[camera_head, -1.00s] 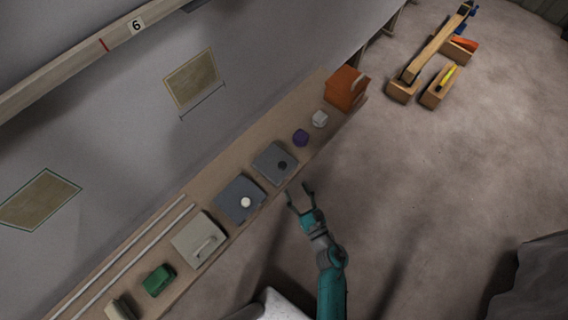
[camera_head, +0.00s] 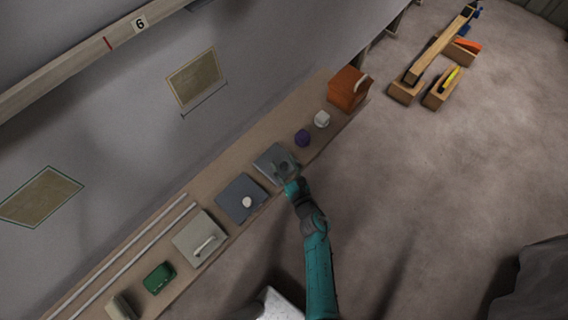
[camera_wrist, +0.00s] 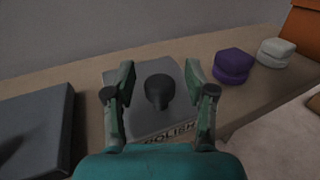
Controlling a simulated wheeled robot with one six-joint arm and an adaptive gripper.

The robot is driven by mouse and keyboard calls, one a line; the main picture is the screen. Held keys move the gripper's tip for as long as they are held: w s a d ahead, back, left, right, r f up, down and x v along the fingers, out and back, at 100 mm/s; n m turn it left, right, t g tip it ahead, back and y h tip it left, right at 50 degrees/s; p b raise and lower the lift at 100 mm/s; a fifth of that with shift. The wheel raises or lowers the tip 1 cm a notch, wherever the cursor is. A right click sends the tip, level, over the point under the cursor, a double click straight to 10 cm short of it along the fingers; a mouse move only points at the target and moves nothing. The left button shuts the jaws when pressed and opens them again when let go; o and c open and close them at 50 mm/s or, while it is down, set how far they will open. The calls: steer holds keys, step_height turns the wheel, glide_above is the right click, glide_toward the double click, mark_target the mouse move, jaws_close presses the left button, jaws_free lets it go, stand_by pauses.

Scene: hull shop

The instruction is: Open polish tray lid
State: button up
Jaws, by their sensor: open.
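The polish tray (camera_wrist: 150,121) is a grey box with a flat lid and lettering reading "POLISH" on its front, seen in the wrist view. Its lid looks shut. A dark round knob (camera_wrist: 158,92) stands up from the lid. My gripper (camera_wrist: 158,82) is open, with one finger on each side of the knob; I see no clear contact. In the head view the polish tray (camera_head: 268,156) lies on the bench, and my gripper (camera_head: 284,172) is over its front part and partly hides the knob.
A grey-blue box with a white knob (camera_head: 240,187) is left of the tray. A purple item (camera_head: 302,138), a white item (camera_head: 322,119) and an orange box (camera_head: 347,90) are to the right. A pale box with a bar handle (camera_head: 190,247) and a green item (camera_head: 158,277) are farther left.

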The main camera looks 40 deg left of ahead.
mark_target(277, 163)
jaws_close()
steer(key=shift+w+a, duration=0.1)
steer(key=shift+a, duration=1.75)
jaws_free()
steer(key=shift+d, duration=0.15)
steer(key=v, duration=1.1)
steer(key=shift+d, duration=0.3)
